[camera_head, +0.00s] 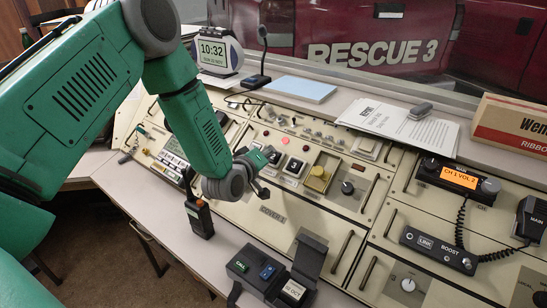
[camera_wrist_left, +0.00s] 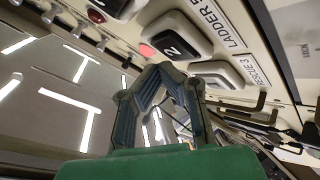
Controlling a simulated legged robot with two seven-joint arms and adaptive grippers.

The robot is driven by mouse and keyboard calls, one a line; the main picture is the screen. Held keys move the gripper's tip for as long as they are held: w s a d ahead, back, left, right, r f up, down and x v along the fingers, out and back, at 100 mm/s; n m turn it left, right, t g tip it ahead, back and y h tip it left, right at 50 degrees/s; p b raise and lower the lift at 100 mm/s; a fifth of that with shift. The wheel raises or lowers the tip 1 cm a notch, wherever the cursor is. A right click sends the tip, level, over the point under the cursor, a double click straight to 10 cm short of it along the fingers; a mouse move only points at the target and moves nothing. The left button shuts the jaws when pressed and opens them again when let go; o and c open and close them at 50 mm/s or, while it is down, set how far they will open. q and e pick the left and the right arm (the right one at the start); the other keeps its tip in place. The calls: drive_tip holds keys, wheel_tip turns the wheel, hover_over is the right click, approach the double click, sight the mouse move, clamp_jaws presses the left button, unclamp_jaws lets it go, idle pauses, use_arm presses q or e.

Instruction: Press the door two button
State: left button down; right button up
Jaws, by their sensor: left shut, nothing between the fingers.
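The door two button (camera_wrist_left: 174,44) is a dark square button with a white 2 in a pale frame. It is at the top middle of the left wrist view, beside a "LADDER 5" label. In the head view it seems to be the left one of two dark buttons (camera_head: 273,157), its number too small to read. My left gripper (camera_head: 264,182) is shut and empty, low over the console, just left of and below these buttons. In the left wrist view its fingertips (camera_wrist_left: 164,72) appear just below the button; contact cannot be told. My right gripper is not in view.
A black radio (camera_head: 200,218) stands below my wrist. Metal handles stick up from the panels.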

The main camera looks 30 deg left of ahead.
use_arm(q)
drive_tip(key=shift+f, duration=0.1)
idle(0.4)
drive_tip(key=shift+w+f, duration=0.15)
drive_tip(key=shift+w, duration=0.05)
drive_tip(key=shift+w+d+f+b, duration=0.1)
drive_tip(key=shift+w+f+b, duration=0.1)
drive_tip(key=shift+f+b, duration=0.4)
idle(0.6)
drive_tip(key=shift+r, duration=0.3)
drive_tip(key=shift+s+r+p, duration=0.45)
drive_tip(key=shift+r+p, duration=0.15)
drive_tip(key=s+r+p, duration=0.1)
drive_tip(key=r+p, duration=0.1)
drive_tip(key=s+r+p, duration=0.1)
drive_tip(key=r, duration=0.1)
drive_tip(key=shift+s+r+p, duration=0.1)
drive_tip(key=shift+s+p, duration=0.25)
drive_tip(key=shift+p, duration=0.05)
idle(0.3)
